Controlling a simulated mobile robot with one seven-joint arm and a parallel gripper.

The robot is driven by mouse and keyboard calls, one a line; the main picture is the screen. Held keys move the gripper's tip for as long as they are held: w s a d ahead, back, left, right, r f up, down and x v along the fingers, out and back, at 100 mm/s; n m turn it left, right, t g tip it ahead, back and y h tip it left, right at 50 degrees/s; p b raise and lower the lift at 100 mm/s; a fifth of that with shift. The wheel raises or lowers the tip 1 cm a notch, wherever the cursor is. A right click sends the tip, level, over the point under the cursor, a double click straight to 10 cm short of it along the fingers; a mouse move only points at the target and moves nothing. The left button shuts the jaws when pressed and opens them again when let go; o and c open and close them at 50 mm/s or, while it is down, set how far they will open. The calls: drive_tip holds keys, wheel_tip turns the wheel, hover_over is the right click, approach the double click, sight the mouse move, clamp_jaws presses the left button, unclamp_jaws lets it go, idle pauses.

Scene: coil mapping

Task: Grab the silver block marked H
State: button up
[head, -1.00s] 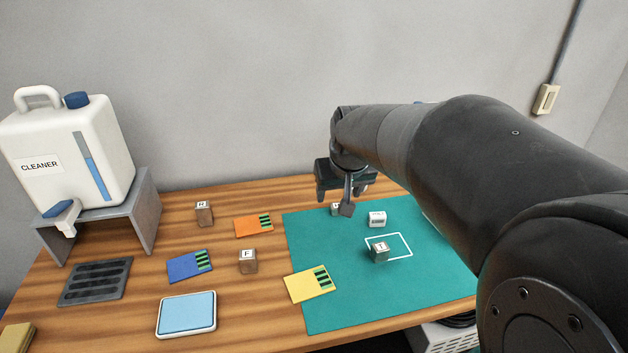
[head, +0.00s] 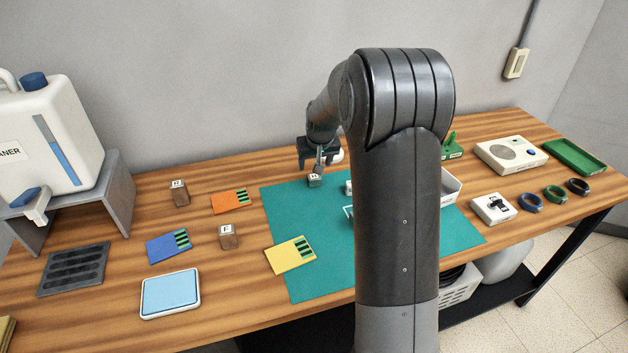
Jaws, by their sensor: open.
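A small greenish-grey block (head: 314,181) sits near the back of the teal mat (head: 310,262); its top label is too small to read surely, but it may be the silver block marked H. My gripper (head: 312,166) is just above and behind this block, pointing down, with its jaws open and empty. I cannot tell whether a finger touches the block. My arm hides the middle of the mat; only a sliver of a white block (head: 348,187) shows beside it.
Orange (head: 228,202), blue (head: 167,247) and yellow (head: 288,256) cards lie nearby. A white tray (head: 451,187) is right of my arm.

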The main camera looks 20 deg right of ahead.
sight(314, 176)
drive_tip(key=shift+s+x, duration=0.15)
drive_tip(key=shift+x, duration=1.65)
drive_tip(key=shift+s+x, duration=0.2)
drive_tip(key=shift+x, duration=1.6)
drive_tip(key=shift+d, duration=0.1)
drive_tip(key=shift+c, duration=0.2)
drive_tip(key=c, duration=1.1)
